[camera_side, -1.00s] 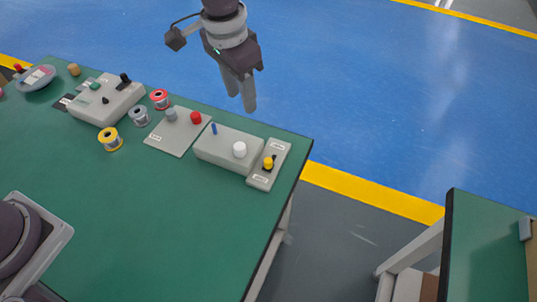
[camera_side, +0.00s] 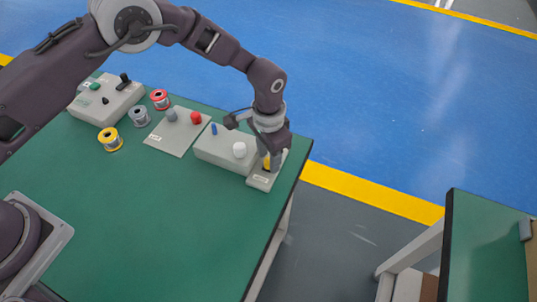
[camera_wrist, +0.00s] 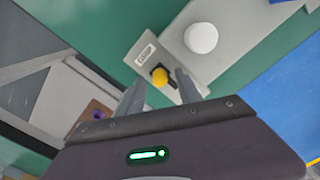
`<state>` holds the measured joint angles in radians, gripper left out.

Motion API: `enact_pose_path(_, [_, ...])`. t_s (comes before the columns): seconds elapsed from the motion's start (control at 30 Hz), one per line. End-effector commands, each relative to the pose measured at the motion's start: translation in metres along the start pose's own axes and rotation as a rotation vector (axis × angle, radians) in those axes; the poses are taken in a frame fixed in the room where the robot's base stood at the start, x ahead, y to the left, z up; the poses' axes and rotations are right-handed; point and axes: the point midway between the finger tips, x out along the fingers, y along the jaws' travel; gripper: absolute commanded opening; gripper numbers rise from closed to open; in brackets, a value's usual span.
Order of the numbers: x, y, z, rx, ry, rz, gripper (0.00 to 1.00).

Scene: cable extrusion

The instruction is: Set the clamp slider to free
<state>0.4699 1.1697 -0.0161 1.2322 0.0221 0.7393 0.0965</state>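The clamp slider's yellow knob (camera_wrist: 160,77) sits in a dark slot on a narrow grey plate (camera_side: 260,182) at the right end of the row of devices. A small label on the plate is too small to read. My gripper (camera_wrist: 158,85) is low over the plate with its fingers apart. In the wrist view the yellow knob appears between and just beyond the two fingertips, and I cannot tell whether either finger touches it. In the side view my gripper (camera_side: 272,163) partly covers the yellow knob (camera_side: 266,162) and the plate's far end.
A grey box with a white knob (camera_side: 239,150) and a blue lever (camera_side: 214,128) stands close left of the plate. Further left are a panel with red (camera_side: 196,118) and grey knobs and several spools. The green table's (camera_side: 200,235) front area is clear.

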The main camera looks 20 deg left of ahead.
Motion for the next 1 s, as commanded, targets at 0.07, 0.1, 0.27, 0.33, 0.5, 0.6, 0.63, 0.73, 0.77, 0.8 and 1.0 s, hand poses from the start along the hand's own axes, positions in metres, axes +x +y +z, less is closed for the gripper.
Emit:
enact_pose_path(0.07, [-0.0002,0.0000,0.0001,0.000,0.000,0.000,0.25])
enact_pose_path(0.1, [-0.0002,0.0000,0.0001,0.000,0.000,0.000,0.17])
enact_pose_path(0.27, [-0.0003,-0.0001,0.0001,0.000,0.000,0.000,0.00])
enact_pose_path(0.33, [-0.0004,-0.0001,0.0002,0.000,0.000,0.000,0.00])
enact_pose_path(0.5, [-0.0005,-0.0001,0.0002,0.000,-0.001,0.000,0.00])
enact_pose_path(0.6, [-0.0006,-0.0001,0.0002,-0.001,-0.001,0.000,0.00])
enact_pose_path(0.63, [-0.0006,-0.0001,0.0002,-0.001,-0.001,0.000,0.00])
enact_pose_path(0.73, [-0.0006,-0.0001,0.0002,-0.001,-0.001,0.000,0.00])
enact_pose_path(0.77, [-0.0007,-0.0001,0.0002,-0.001,-0.001,0.000,0.00])
enact_pose_path(0.8, [-0.0007,-0.0001,0.0002,-0.001,-0.001,0.000,0.00])
enact_pose_path(1.0, [-0.0008,-0.0001,0.0002,-0.001,-0.001,0.000,0.00])
